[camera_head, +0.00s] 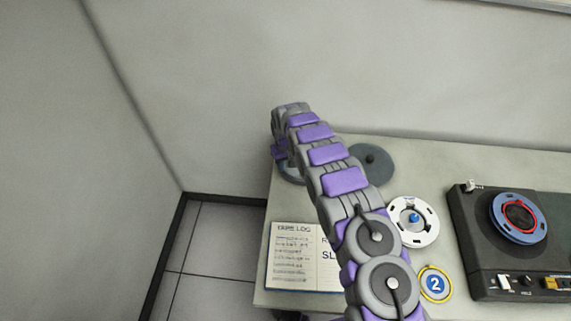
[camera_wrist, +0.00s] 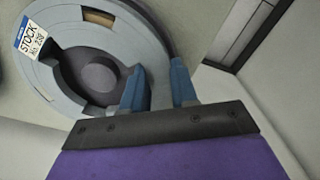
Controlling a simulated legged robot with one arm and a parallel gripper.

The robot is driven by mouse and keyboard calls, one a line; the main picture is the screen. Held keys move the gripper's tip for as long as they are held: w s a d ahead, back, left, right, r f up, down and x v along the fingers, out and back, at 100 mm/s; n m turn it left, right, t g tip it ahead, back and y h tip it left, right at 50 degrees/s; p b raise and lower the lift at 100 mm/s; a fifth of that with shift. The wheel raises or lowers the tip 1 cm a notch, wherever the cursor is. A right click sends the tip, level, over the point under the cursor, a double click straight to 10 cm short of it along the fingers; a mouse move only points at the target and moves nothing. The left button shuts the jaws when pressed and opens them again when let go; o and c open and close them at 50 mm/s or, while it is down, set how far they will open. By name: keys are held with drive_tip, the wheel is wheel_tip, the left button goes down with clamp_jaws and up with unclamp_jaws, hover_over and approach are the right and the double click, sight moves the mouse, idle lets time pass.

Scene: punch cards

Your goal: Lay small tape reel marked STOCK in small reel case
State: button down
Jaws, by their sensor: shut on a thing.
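The small tape reel (camera_wrist: 42,84) is a grey ring with a white and blue label reading STOCK at its upper left in the wrist view. My gripper (camera_wrist: 157,88) is shut on the reel's right rim, one blue finger inside an opening and one outside the edge. Dark grey shows through the reel, with a round raised centre; I cannot tell whether this is the reel's hub or something under it. In the head view a bit of grey disc shows below my gripper at the table's left end, mostly hidden. A dark grey round piece with a central knob (camera_head: 371,160), possibly the small reel case, lies behind my arm.
The table (camera_head: 440,155) stands against the wall. A white reel (camera_head: 427,233), a badge numbered 2 (camera_head: 436,284), an open tape log (camera_head: 291,254) and a black tape machine (camera_head: 474,255) with a blue and red reel (camera_head: 535,222) are on it. Floor lies beyond its left edge.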

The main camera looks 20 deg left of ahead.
drive_tip(key=shift+f, duration=0.15)
drive_tip(key=c, duration=0.8)
unclamp_jaws()
drive_tip(key=c, duration=0.3)
drive_tip(key=shift+c, duration=0.2)
drive_tip(key=shift+r+p, duration=1.05)
drive_tip(key=shift+r, duration=3.45)
